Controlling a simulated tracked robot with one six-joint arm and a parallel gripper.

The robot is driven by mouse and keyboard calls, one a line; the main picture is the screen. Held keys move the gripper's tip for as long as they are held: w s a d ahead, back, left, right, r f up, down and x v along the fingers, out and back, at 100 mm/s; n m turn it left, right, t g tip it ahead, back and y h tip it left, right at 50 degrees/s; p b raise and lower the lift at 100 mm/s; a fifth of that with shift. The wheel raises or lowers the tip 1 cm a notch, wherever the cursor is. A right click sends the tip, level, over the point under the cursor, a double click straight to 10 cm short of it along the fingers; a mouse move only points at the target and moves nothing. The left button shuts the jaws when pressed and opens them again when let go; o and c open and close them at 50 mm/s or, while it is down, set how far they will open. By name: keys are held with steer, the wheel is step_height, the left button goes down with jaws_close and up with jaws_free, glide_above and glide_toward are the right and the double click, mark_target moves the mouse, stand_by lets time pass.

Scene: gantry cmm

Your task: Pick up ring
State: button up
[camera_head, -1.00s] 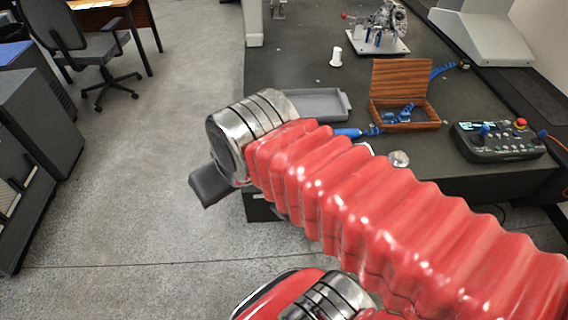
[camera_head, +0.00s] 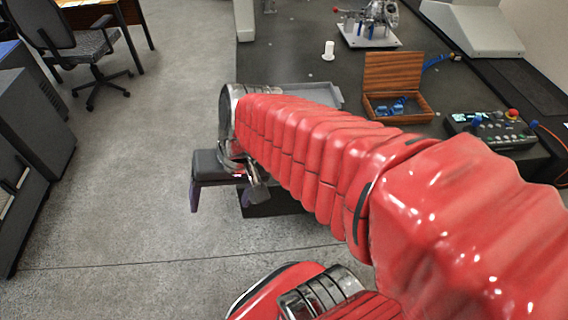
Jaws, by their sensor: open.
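I cannot make out a ring for certain in this view. A small round silver piece seen earlier near the table's front edge is now hidden behind my red arm. My gripper (camera_head: 220,196) hangs past the left front corner of the dark table (camera_head: 290,50), over the floor side. Its dark fingers point down and stand apart, with nothing seen between them.
A grey tray (camera_head: 325,92) lies partly behind my arm. An open wooden box (camera_head: 400,115) with blue pieces stands right of it. A white spool-like part (camera_head: 328,52), a metal fixture (camera_head: 370,28) and a control panel (camera_head: 495,130) also stand on the table.

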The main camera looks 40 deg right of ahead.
steer(key=w+d+f+m+t+y, duration=0.35)
steer(key=d+f+m, duration=0.2)
steer(key=m, duration=0.25)
steer(key=w+d+f+m+t+y, duration=0.2)
steer(key=w+d+f+m, duration=0.3)
steer(key=m, duration=0.3)
steer(key=s+d+f+m+t+h, duration=0.2)
steer(key=d+f+m, duration=0.4)
steer(key=d, duration=0.4)
steer(key=s+d+f+m+t+h, duration=0.3)
steer(key=d+f+m+h, duration=0.3)
steer(key=d+m, duration=0.3)
steer(key=shift+s+d+f, duration=0.4)
steer(key=shift+s+d, duration=0.35)
steer(key=shift+d, duration=0.2)
steer(key=shift+w, duration=0.1)
steer(key=shift+x, duration=4.3)
